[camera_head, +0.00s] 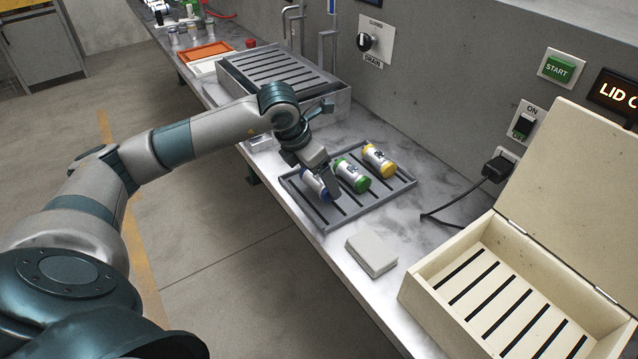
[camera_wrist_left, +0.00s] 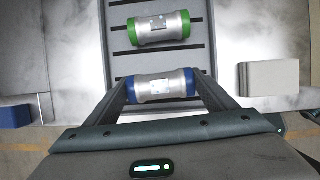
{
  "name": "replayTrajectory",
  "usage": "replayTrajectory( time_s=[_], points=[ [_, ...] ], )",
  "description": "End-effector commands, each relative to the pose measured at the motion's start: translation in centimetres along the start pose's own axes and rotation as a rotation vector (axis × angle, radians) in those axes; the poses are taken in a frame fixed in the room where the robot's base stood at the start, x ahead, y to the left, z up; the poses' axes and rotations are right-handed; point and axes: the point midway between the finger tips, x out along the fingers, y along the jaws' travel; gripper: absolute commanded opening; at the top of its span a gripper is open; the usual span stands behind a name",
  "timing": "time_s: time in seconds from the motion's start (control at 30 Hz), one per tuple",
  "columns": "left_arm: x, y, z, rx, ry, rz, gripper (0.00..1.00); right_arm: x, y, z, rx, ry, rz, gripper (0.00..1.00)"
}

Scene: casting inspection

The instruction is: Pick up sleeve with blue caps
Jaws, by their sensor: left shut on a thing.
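The sleeve with blue caps (camera_head: 316,186) lies at the left end of the grey slotted tray (camera_head: 364,211). My left gripper (camera_head: 318,182) reaches down over it and is shut on it. In the left wrist view the blue-capped sleeve (camera_wrist_left: 161,86) sits between the two fingers of the left gripper (camera_wrist_left: 161,88), one finger at each cap. The gripper partly hides the sleeve in the head view. Whether the sleeve is clear of the tray I cannot tell. My right gripper is not in view.
A sleeve with green caps (camera_head: 352,175) and one with yellow caps (camera_head: 378,160) lie beside it on the tray. A white block (camera_head: 371,252) sits in front. An open cream box (camera_head: 440,262) stands at right; a slotted grey basin (camera_head: 340,101) is behind.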

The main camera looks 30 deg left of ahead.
Motion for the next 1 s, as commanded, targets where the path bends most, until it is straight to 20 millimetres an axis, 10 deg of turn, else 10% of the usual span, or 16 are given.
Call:
replayTrajectory(
  time_s=[0.6, 1.0],
  points=[
    [-5.0, -8.1, 7.2, 0.004, -0.007, -0.002, 0.44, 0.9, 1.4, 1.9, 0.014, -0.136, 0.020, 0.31],
    [-6.0, -10.2, 8.8, 0.001, -0.002, 0.000, 0.44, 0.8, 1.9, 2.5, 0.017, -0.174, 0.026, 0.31]
  ],
)
